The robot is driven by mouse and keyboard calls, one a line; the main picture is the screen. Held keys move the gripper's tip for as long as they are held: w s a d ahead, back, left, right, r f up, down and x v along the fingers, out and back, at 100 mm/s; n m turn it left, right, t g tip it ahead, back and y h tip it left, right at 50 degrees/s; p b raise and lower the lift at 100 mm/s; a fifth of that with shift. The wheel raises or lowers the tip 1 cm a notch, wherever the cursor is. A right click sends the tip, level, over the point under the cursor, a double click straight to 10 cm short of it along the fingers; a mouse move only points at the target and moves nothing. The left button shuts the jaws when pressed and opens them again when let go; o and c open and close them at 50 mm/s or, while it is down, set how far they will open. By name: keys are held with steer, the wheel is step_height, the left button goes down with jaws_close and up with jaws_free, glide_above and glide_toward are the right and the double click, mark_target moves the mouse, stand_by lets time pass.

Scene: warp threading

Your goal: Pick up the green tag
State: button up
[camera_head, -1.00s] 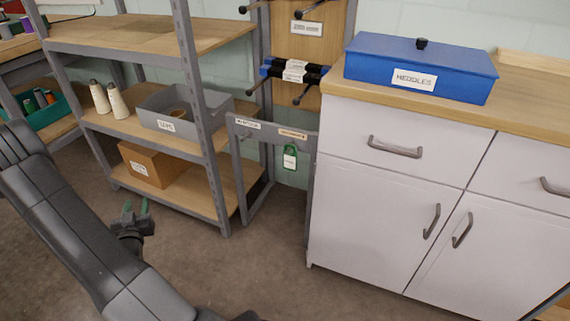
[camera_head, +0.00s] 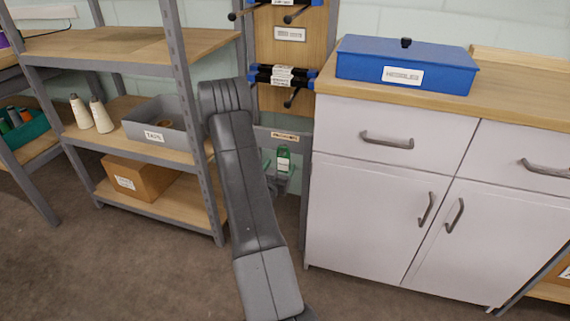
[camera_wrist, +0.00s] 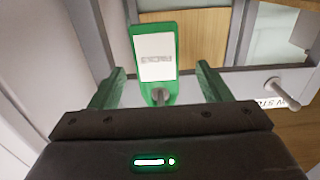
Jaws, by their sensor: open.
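The green tag (camera_head: 284,155) with a white label hangs on the grey frame between the shelf and the cabinet. In the wrist view the tag (camera_wrist: 155,48) stands between my two green fingers, with a gap on each side, and a peg shows at its lower part. My gripper (camera_wrist: 162,75) is open and holds nothing. In the head view my gripper (camera_head: 278,178) is at the tag, partly hidden by my arm and hard to make out.
A white cabinet (camera_head: 375,205) stands close on the right, with a blue needle box (camera_head: 440,70) on top. A metal shelf (camera_head: 190,150) stands on the left with a grey bin (camera_head: 150,118). A bare peg (camera_wrist: 275,88) sticks out beside the tag.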

mark_target(283, 162)
steer(key=shift+b+x, duration=0.8)
steer(key=shift+x, duration=2)
steer(key=shift+d, duration=0.15)
steer(key=shift+c, duration=0.2)
steer(key=c, duration=1)
